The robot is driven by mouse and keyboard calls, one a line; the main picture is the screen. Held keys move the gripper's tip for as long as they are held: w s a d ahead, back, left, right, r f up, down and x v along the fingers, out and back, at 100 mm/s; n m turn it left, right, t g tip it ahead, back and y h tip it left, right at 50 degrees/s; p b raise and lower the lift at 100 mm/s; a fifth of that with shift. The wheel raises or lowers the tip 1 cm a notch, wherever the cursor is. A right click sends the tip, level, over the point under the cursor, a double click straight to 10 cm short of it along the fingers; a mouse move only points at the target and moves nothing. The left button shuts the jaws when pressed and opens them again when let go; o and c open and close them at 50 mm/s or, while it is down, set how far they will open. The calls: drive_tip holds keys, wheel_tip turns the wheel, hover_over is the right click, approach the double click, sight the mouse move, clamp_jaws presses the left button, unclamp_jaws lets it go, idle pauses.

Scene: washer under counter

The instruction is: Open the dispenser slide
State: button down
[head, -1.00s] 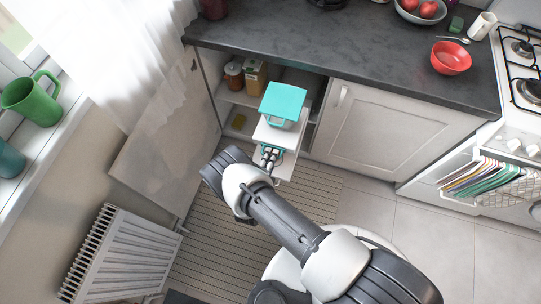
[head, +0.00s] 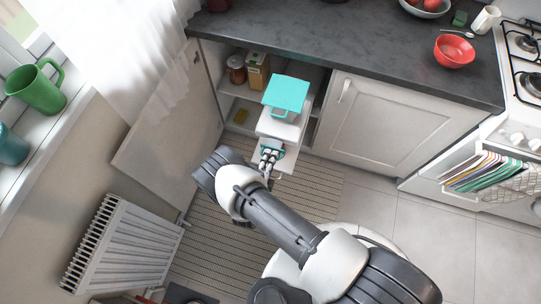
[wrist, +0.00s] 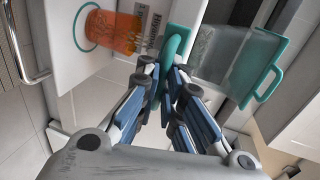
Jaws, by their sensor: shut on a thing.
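The dispenser shows in the head view as a white body (head: 280,125) with a teal top (head: 286,93), in front of the open lower cabinet. A pale piece juts out low at its front. My gripper (head: 270,156) is at this low front part, below the teal top. In the wrist view my fingers (wrist: 170,75) are closed around a teal handle (wrist: 177,42), which I take as the slide's handle. The fingers hide part of it. How far the slide stands out is hard to tell.
The cabinet's left door (head: 165,125) stands open, and jars and a box (head: 256,72) sit on its shelf. The right door (head: 390,125) is shut. A radiator (head: 125,245) stands at the left. The wrist view shows an orange cup (wrist: 118,32) and a clear teal-handled container (wrist: 235,62).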

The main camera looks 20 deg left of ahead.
drive_tip(key=c, duration=2)
unclamp_jaws()
drive_tip(key=v, duration=1.2)
